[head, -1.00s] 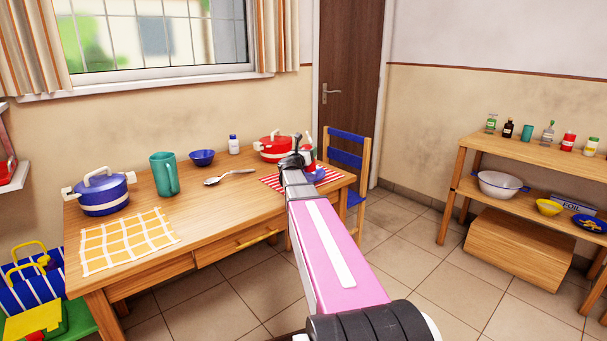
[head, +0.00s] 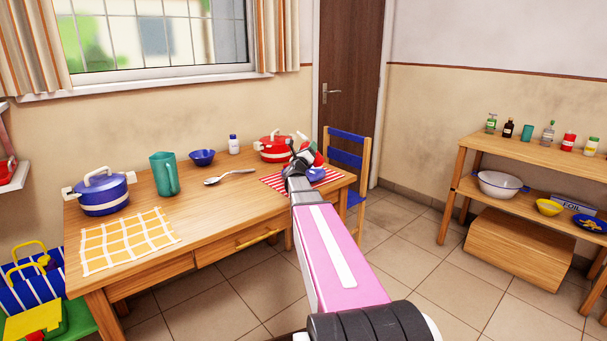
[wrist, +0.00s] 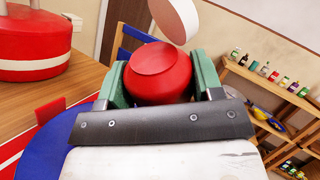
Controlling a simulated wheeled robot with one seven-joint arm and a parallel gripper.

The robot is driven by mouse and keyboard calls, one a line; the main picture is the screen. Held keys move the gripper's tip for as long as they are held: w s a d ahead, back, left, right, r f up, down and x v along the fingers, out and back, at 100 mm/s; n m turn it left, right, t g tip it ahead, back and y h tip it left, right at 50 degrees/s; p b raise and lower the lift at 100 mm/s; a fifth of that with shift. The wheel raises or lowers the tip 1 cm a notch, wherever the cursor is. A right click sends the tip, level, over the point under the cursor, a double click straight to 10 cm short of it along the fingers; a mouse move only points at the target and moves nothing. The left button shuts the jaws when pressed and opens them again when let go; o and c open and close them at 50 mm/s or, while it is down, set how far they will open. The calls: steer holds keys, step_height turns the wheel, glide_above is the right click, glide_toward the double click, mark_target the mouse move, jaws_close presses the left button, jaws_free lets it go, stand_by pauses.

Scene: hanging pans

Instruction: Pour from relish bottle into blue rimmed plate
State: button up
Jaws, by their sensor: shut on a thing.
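My gripper (wrist: 163,78) is shut on the red relish bottle (wrist: 158,68), with a green finger on each side. In the head view my gripper (head: 301,161) is over the right end of the table, and the bottle (head: 318,158) is tilted and partly hidden behind it. A white round part shows just past the red body in the wrist view. The blue rimmed plate (head: 318,174) lies below on a red striped mat, mostly hidden by my arm. Its blue edge (wrist: 38,150) shows at lower left in the wrist view. I cannot see anything coming out of the bottle.
A red pot (head: 272,150) stands close left of my gripper. A spoon (head: 229,176), blue bowl (head: 202,157), green jug (head: 164,174) and blue pot (head: 101,194) are farther left. A blue-backed chair (head: 346,160) is behind the table's right end.

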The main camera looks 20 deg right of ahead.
steer(key=shift+r+n, duration=0.15)
steer(key=shift+n, duration=0.25)
steer(key=shift+d+r+n+t+y, duration=0.1)
steer(key=shift+r+n+t+y, duration=0.15)
steer(key=shift+n+t, duration=0.45)
steer(key=shift+r+n+t+y, duration=0.15)
steer(key=shift+r+n+t, duration=0.2)
steer(key=shift+n, duration=0.65)
stand_by(1.7)
steer(key=shift+r+n+t+y, duration=0.2)
steer(key=shift+n+t+y, duration=0.3)
steer(key=shift+n, duration=0.45)
steer(key=shift+r+n+t+y, duration=0.15)
steer(key=shift+n+t+y, duration=0.35)
steer(key=shift+n, duration=0.45)
stand_by(2.3)
